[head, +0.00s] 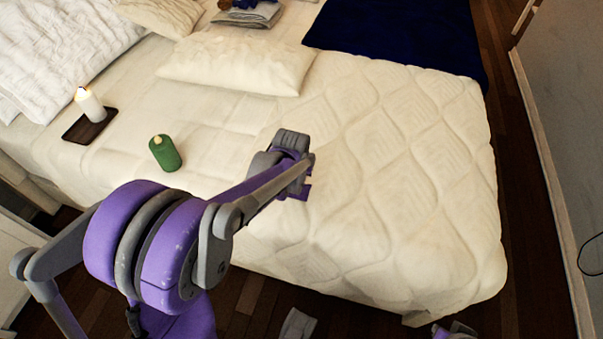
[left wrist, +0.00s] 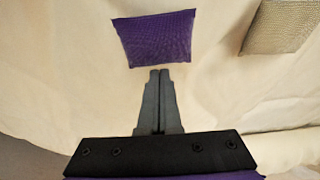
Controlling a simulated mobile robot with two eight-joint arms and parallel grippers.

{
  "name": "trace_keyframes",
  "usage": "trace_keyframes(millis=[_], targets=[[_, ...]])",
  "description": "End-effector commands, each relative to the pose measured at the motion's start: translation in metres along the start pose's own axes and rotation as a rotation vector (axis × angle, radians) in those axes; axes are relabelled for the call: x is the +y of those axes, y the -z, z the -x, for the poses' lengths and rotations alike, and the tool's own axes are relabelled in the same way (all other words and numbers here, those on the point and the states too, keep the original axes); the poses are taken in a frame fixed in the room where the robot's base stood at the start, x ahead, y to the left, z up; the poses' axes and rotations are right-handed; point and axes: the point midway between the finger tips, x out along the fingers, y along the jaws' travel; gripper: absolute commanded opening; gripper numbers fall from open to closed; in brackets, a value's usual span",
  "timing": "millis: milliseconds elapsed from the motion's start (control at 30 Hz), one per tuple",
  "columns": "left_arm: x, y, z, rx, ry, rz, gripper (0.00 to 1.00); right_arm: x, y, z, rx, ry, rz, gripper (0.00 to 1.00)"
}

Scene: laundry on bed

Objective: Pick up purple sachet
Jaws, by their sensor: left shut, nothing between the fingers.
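The purple sachet (left wrist: 155,38) lies on the cream bedding in the left wrist view, a flat, roughly four-sided pouch. My left gripper (left wrist: 160,72) is shut and empty, its fingertips just short of the sachet's near edge in that picture. I cannot tell its height above the bed. In the head view my left gripper (head: 300,186) is over the bed, and its wrist hides most of what is under it. Purple patches show beside it, but I cannot tell whether they are the sachet. A purple and grey part of my right arm shows at the bottom edge; its fingers cannot be made out.
A beige woven item (left wrist: 278,28) lies right of the sachet in the left wrist view. A green candle (head: 165,153) and a lit white candle (head: 90,105) on a dark tray (head: 78,132) are at left. A cream pillow (head: 238,64) lies behind. The bed's right side is clear.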

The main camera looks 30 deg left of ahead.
Motion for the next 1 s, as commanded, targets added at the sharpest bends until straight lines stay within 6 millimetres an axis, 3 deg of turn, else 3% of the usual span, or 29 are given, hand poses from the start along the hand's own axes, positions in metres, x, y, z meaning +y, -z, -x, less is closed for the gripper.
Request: trace_keyframes(millis=[133, 400, 500, 1000], targets=[[0.000, -0.010, 0.004, 0.000, 0.000, 0.000, 0.00, 0.000, 0.001, 0.002, 0.001, 0.000, 0.000, 0.00], [0.000, -0.068, 0.025, 0.000, -0.001, -0.001, 0.00, 0.000, 0.004, 0.009, 0.003, 0.000, 0.000, 0.00], [0.000, -0.080, 0.029, 0.000, -0.001, -0.001, 0.00, 0.000, 0.004, 0.011, 0.004, 0.000, 0.000, 0.00], [0.000, -0.082, 0.029, 0.000, 0.000, 0.000, 0.00, 0.000, 0.004, 0.010, 0.004, 0.000, 0.000, 0.00]])
